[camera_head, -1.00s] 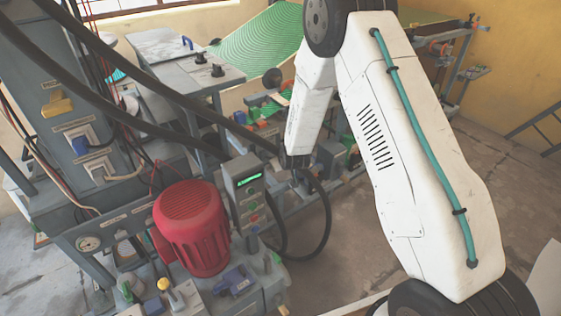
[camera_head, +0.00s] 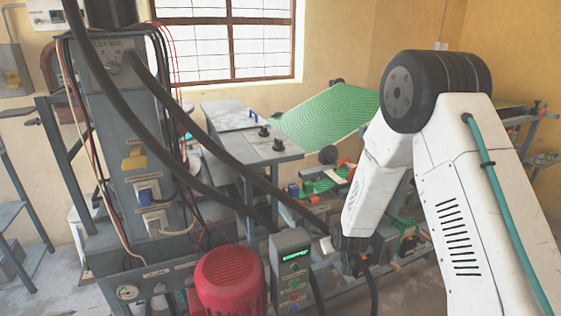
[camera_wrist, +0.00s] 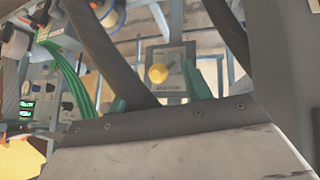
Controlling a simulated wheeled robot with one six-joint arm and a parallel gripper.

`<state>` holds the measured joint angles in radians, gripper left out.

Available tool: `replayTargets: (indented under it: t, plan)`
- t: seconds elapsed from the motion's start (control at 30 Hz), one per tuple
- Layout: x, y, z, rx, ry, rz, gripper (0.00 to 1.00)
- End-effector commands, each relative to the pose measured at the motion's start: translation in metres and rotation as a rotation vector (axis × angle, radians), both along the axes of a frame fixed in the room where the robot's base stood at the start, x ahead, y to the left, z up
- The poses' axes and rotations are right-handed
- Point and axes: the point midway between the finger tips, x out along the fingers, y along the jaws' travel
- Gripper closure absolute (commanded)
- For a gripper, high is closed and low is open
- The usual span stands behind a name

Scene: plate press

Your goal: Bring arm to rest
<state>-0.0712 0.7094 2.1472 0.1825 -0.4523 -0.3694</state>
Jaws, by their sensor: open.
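My arm, white with a teal hose along it, fills the right side of the head view. It is bent at a black joint and its forearm slopes down to the left. My gripper (camera_head: 346,243) is at its lower end, small and partly hidden, close to the right of the control box (camera_head: 291,272). In the wrist view my gripper (camera_wrist: 158,92) shows with two teal finger parts set apart, open, with nothing seen held between them. Behind that gap is a panel with a yellow knob (camera_wrist: 158,73).
Thick black hoses (camera_head: 190,130) cross in front of the grey press column (camera_head: 137,150), left of my arm. A red motor (camera_head: 230,280) stands at the bottom. A grey table (camera_head: 265,150) and green ribbed sheet (camera_head: 325,118) are behind. Some floor shows at lower right.

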Motion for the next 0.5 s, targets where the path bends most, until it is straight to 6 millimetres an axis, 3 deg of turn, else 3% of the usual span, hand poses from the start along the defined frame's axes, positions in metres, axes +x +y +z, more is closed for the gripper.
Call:
replayTargets:
  t: [0.1, 0.2, 0.37, 0.5]
  plan:
    - [-0.033, 0.003, -0.022, 0.034, 0.158, -0.014, 0.51]
    - [-0.064, 0.007, -0.020, 0.063, 0.295, -0.026, 0.51]
    - [-0.110, 0.008, 0.016, 0.102, 0.477, -0.055, 0.51]
    - [-0.151, 0.007, 0.063, 0.122, 0.602, -0.083, 0.51]
